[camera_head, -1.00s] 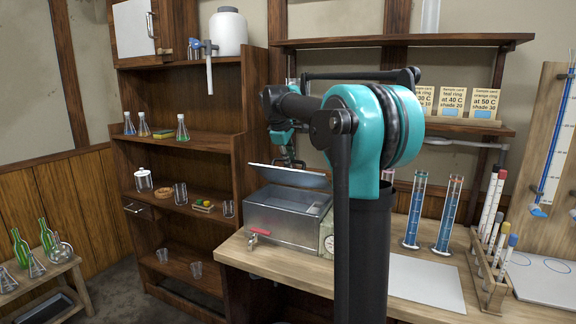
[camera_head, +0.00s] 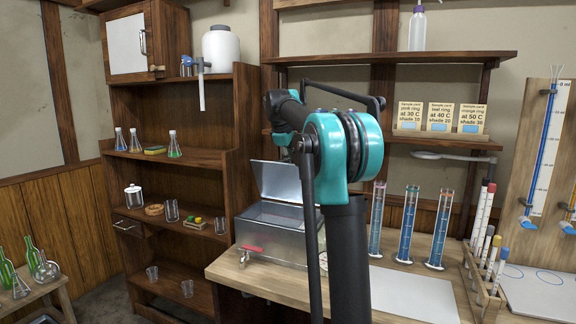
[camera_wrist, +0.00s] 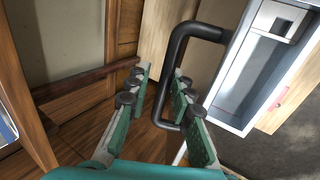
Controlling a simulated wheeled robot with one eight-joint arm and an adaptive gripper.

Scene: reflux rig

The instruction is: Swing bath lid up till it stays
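The metal bath (camera_head: 262,247) stands on the wooden bench, with a red-handled tap on its front. Its lid (camera_head: 277,181) is raised steeply, hinged at the back, with its right part hidden behind my arm. In the wrist view the open bath (camera_wrist: 239,84) shows its pale inside at the upper right. A black bar handle (camera_wrist: 176,55) runs beside it and passes behind the right finger. My gripper (camera_wrist: 162,77) is open, its fingers apart, with the handle close to the right finger. I cannot tell whether they touch. In the head view my arm mostly hides the gripper.
Blue-filled cylinders (camera_head: 407,225) stand on the bench right of my arm, near a rack of tubes (camera_head: 484,262). A shelf with sample cards (camera_head: 438,117) is behind. A tall wooden shelf unit (camera_head: 237,130) stands left of the bath.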

